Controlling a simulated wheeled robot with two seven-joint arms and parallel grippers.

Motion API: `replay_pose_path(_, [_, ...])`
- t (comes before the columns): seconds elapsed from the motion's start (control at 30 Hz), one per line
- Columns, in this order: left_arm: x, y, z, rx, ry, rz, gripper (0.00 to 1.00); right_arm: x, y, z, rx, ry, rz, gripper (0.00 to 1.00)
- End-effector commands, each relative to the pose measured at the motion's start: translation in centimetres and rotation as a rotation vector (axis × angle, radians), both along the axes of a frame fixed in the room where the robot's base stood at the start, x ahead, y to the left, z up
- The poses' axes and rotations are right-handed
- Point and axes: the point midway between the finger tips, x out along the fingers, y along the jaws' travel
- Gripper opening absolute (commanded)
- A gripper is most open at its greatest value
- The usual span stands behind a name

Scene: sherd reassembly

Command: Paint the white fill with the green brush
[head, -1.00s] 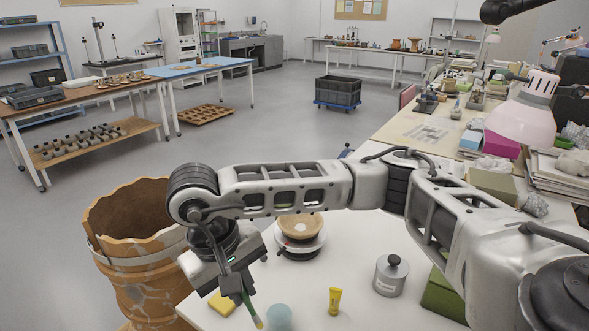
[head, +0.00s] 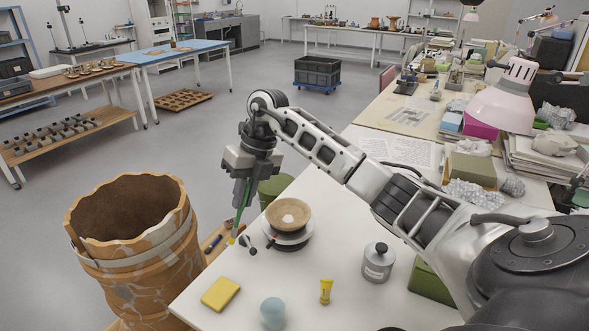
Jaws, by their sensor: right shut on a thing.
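My right gripper (head: 243,195) is shut on the green brush (head: 239,219). The brush points steeply down, with its yellowish tip at the lower end. The brush is near the left edge of the white table, left of a tan bowl (head: 288,209). The bowl sits on a dark and white turntable (head: 287,238). In this view the brush tip appears apart from the bowl. A pale patch shows inside the bowl; I cannot tell if it is the white fill. My left gripper is not in view.
On the white table (head: 345,240) are a yellow sponge (head: 220,293), a pale blue ball-like thing (head: 273,312), a yellow tube (head: 326,290) and a grey lidded canister (head: 377,262). A large patched clay vessel (head: 135,250) stands at the left. A green canister (head: 274,187) is behind the bowl.

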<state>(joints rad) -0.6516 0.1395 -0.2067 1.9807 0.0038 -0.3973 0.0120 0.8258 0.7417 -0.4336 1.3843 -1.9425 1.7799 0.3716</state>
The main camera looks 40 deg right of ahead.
Motion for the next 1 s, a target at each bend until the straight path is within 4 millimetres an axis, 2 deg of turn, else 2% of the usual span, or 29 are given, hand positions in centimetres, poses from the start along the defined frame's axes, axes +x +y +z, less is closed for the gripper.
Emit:
replay_pose_path(0.1, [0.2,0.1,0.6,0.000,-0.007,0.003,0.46,0.2,-3.2,0.0,0.010,-0.006,-0.376,0.00])
replay_pose_path(0.3, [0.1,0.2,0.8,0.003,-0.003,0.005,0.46,0.2,-8.5,-0.1,0.026,-0.031,-0.962,0.00])
replay_pose_path(0.5, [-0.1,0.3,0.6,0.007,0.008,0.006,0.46,-0.4,-12.4,-0.3,0.032,-0.053,-1.357,0.00])
replay_pose_path(0.7, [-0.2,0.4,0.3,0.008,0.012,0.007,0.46,-0.7,-13.9,-0.6,0.034,-0.061,-1.508,0.00])
replay_pose_path(1.0, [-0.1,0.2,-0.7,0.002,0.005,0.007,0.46,-0.7,-13.9,-2.6,0.034,-0.060,-1.516,0.00])
